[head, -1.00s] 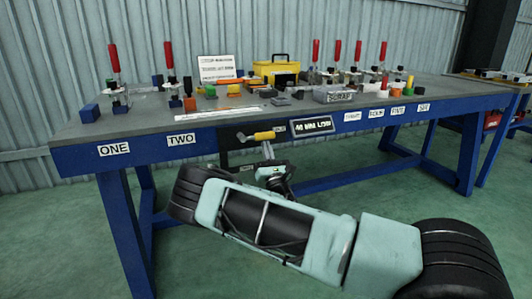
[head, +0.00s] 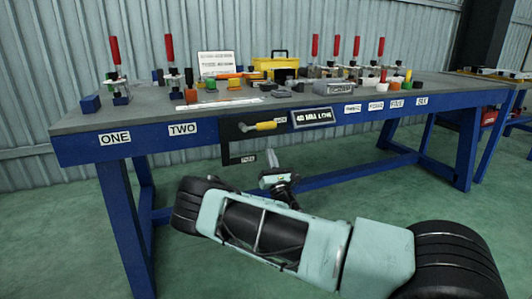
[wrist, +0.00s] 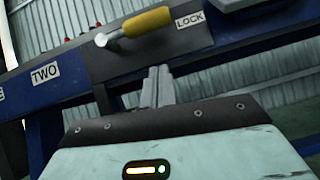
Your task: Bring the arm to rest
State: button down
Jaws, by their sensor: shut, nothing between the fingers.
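My gripper (head: 270,160) is in front of the workbench in the head view, just below the bench's front panel. It is shut and empty. In the wrist view my gripper (wrist: 158,75) points up toward the panel, its fingers together. A yellow-handled lever (head: 262,126) sits on the dark panel above the gripper; it also shows in the wrist view (wrist: 145,22), beside a LOCK label (wrist: 189,19). The gripper is apart from the lever.
The blue workbench (head: 75,150) holds red-handled clamps (head: 115,50), a yellow box (head: 278,66), a grey SCRAP bin (head: 335,88) and several small coloured blocks. Blue legs and a low crossbar (head: 330,182) stand behind my arm. Green floor (head: 60,250) is clear at left.

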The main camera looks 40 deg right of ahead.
jog(key=v, duration=0.7)
jog(key=shift+s+d+p, duration=0.15)
jog(key=shift+s+p, duration=0.25)
